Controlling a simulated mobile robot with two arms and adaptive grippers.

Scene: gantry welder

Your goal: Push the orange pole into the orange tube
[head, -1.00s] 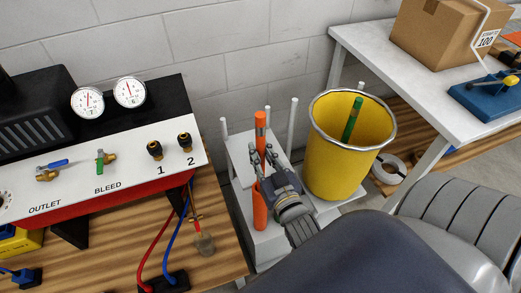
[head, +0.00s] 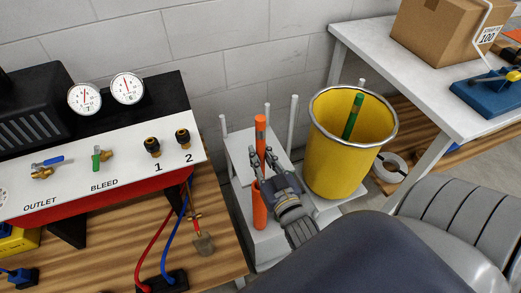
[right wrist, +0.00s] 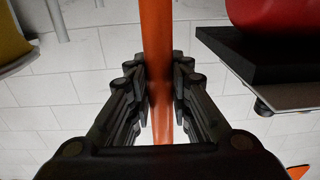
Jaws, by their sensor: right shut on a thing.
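The right wrist view shows the fingers (right wrist: 161,88) closed against the orange pole (right wrist: 157,28). The fingers hide where the pole meets the tube, so I cannot tell how deep it sits. My left gripper is not in view.
White posts (head: 292,122) rise from the stand. A yellow bin (head: 340,165) with a green pole (head: 352,116) in it stands close on the right. A gauge panel (head: 100,175) on a wooden bench is on the left, and a white table (head: 390,85) at the right.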

